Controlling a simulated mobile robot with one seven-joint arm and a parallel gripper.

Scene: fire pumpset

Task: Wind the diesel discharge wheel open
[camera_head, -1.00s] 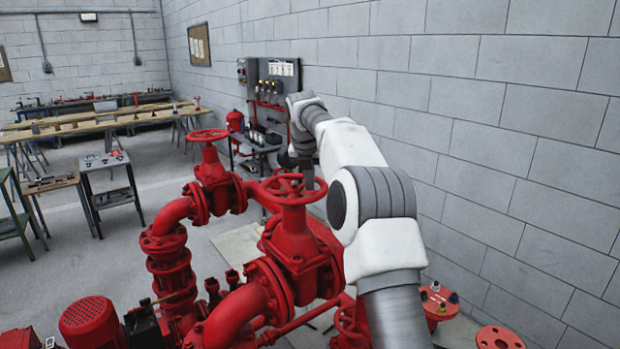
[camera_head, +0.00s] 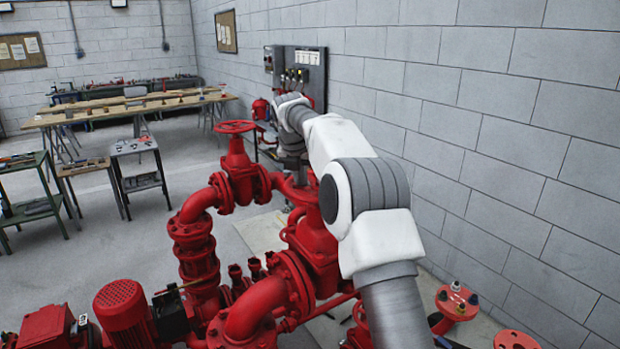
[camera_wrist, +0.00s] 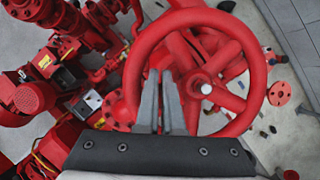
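A red spoked handwheel (camera_wrist: 258,92) fills the middle of the wrist view, with a pale hub nut at its centre. My gripper (camera_wrist: 160,75) is over its left half; the two grey fingers are close together with a thin gap. I cannot tell whether they touch the wheel. In the head view, my gripper (camera_head: 292,165) is at the near valve (camera_head: 312,240), whose handwheel (camera_head: 288,186) is mostly hidden by my arm. A second red handwheel (camera_head: 236,127) tops the valve farther back and is clear of me. No label shows which is the diesel discharge.
Red pipework and a motor (camera_head: 120,303) fill the lower left. A grey block wall (camera_head: 500,160) runs along the right. A red flange (camera_head: 457,302) stands at lower right. Workbenches (camera_head: 130,105) are at back left, with open floor between.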

